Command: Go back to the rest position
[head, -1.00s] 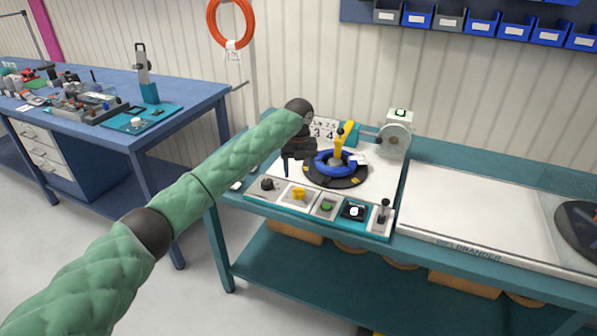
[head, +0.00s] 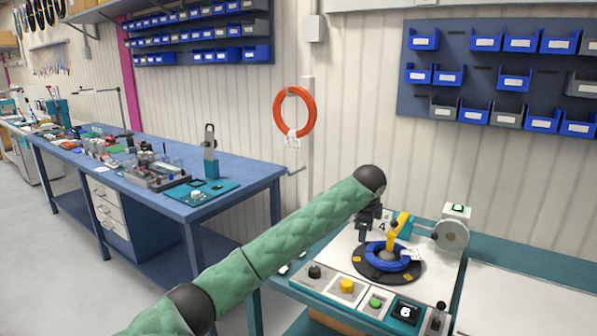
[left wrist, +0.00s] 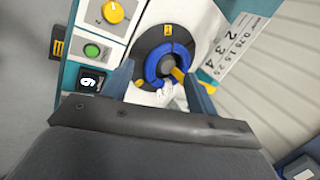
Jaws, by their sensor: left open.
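My left arm comes in from the left in the head view, in a green quilted sleeve. Its gripper (head: 368,226) is above the left part of the winding station, beside the blue cable coil (head: 386,257). In the left wrist view the gripper's two fingers (left wrist: 163,84) are apart with nothing held between them. The blue coil (left wrist: 152,62) lies on the black turntable (left wrist: 142,45) beyond the fingers, with a white tag on it. A yellow arm (head: 398,228) reaches over the coil. My right gripper is not in view.
The station's front panel has a yellow knob (head: 346,286), a green button (head: 375,303) and a small display (head: 405,311). A grey wheel unit (head: 451,235) stands at the back right. A blue workbench (head: 235,181) is at left; an orange cable ring (head: 294,112) hangs on the wall.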

